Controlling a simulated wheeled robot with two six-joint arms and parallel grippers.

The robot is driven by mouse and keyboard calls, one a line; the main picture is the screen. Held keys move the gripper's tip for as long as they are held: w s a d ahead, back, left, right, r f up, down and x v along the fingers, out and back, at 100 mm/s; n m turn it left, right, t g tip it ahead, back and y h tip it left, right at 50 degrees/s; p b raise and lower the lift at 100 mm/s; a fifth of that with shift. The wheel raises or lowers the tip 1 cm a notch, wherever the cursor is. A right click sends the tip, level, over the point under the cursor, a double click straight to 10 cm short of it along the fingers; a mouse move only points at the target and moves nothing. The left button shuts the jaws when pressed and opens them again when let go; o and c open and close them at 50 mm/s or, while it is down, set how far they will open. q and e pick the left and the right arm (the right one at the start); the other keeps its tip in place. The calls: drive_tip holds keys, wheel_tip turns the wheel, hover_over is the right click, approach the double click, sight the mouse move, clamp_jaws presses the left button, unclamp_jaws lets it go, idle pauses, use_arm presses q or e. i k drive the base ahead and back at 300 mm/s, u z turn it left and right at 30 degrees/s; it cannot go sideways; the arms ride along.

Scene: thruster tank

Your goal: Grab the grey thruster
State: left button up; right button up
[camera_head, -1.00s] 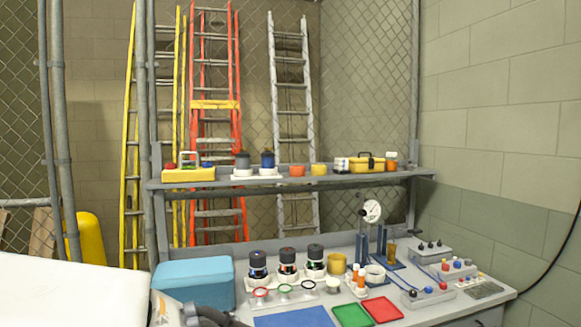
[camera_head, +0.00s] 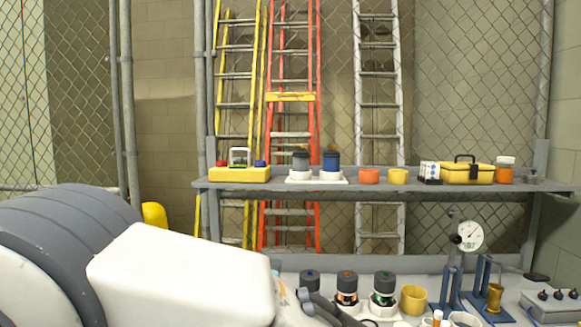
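A dark grey thruster (camera_head: 300,162) stands upright on a white base on the back shelf. A blue thruster (camera_head: 331,162) stands just to its right on the same base. My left arm comes in from the left and covers the lower left of the view. Dark parts that look like my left gripper (camera_head: 318,308) show in front of the bench, below and well apart from the grey thruster; its fingers are not clear. My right gripper is not in view.
The shelf (camera_head: 420,186) also holds a yellow box (camera_head: 240,174), an orange cup (camera_head: 369,176), a yellow cup (camera_head: 398,176) and a yellow toolbox (camera_head: 466,172). Black canisters (camera_head: 347,287), a brass-coloured cup (camera_head: 413,299) and a dial gauge stand (camera_head: 470,238) are on the bench below.

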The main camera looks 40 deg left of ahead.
sight(300, 157)
drive_tip(key=u, duration=0.5)
drive_tip(key=i, duration=0.65)
drive_tip(key=u, duration=0.7)
